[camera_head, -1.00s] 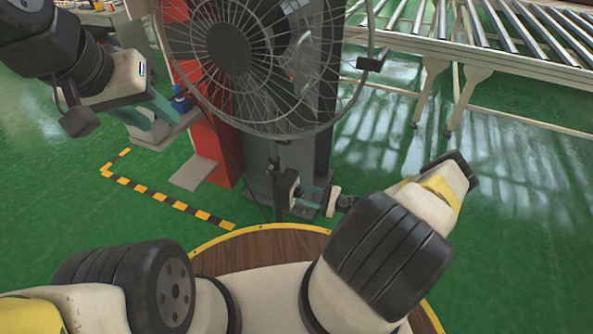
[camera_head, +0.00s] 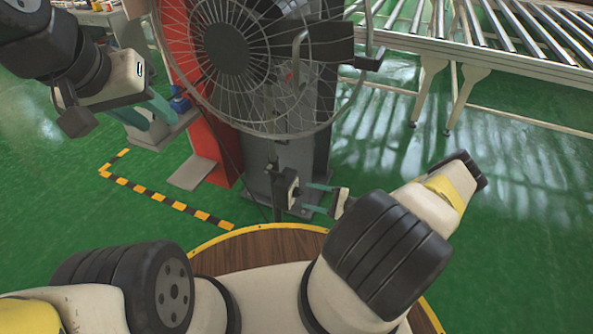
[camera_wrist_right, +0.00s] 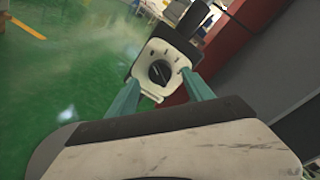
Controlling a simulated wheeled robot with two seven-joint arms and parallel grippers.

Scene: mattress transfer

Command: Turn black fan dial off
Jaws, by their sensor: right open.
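The black fan (camera_head: 232,48) stands ahead with its round wire cage upright. Its dial box (camera_head: 287,188) is on the pole below the cage. In the right wrist view, the box's white face (camera_wrist_right: 148,57) carries a black dial (camera_wrist_right: 159,72) with small marks around it; I cannot tell which setting it points at. My right gripper (camera_head: 305,197) is open to the right of the box, its teal fingers (camera_wrist_right: 162,90) spread on either side of the dial, with nothing between them. My left gripper (camera_head: 163,124) is open and empty at the upper left.
A red column (camera_head: 205,135) and a grey cabinet stand behind the fan. A roller conveyor (camera_head: 480,50) is at the upper right. Yellow-black floor tape (camera_head: 170,202) runs at the left.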

